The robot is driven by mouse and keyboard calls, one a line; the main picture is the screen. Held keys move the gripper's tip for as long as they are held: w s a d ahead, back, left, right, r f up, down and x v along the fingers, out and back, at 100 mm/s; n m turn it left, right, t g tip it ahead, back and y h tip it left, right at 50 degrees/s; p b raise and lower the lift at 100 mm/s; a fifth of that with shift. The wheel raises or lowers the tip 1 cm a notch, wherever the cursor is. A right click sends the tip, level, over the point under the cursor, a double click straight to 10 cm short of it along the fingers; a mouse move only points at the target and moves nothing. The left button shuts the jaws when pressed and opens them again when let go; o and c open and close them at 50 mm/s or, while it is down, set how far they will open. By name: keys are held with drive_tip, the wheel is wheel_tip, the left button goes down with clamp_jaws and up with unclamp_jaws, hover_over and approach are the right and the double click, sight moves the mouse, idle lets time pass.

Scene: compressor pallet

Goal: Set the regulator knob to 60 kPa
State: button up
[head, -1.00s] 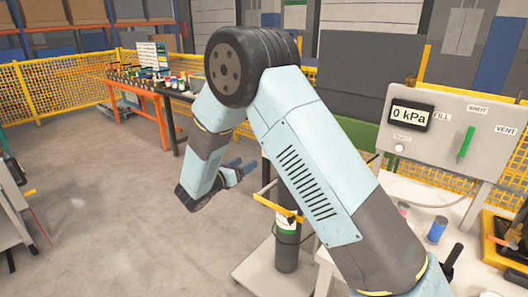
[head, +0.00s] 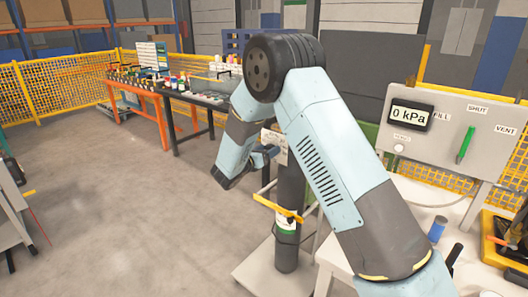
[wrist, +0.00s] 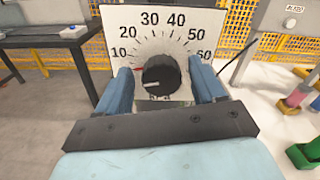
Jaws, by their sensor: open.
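The black regulator knob (wrist: 160,75) sits on a white dial plate (wrist: 178,22) marked 10 to 60. A pale mark on the knob points left and slightly down, below the 10. A small red mark shows near the 10. My gripper (wrist: 161,68) is open, with one blue finger on each side of the knob; I cannot tell whether they touch it. The display (head: 410,115) reads 0 kPa.
The grey panel (head: 455,105) at right has a green lever (head: 465,145) pointing near SHUT. A white table (head: 400,225) with a blue cylinder (head: 437,229) stands below it. A dark bench (head: 205,98) stands behind. Open floor lies to the left.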

drive_tip(key=c, duration=1.1)
drive_tip(key=shift+o, duration=0.4)
drive_tip(key=shift+a+r, duration=0.1)
drive_tip(key=shift+a, duration=0.2)
drive_tip(key=shift+d, duration=0.1)
drive_tip(key=shift+c, duration=0.2)
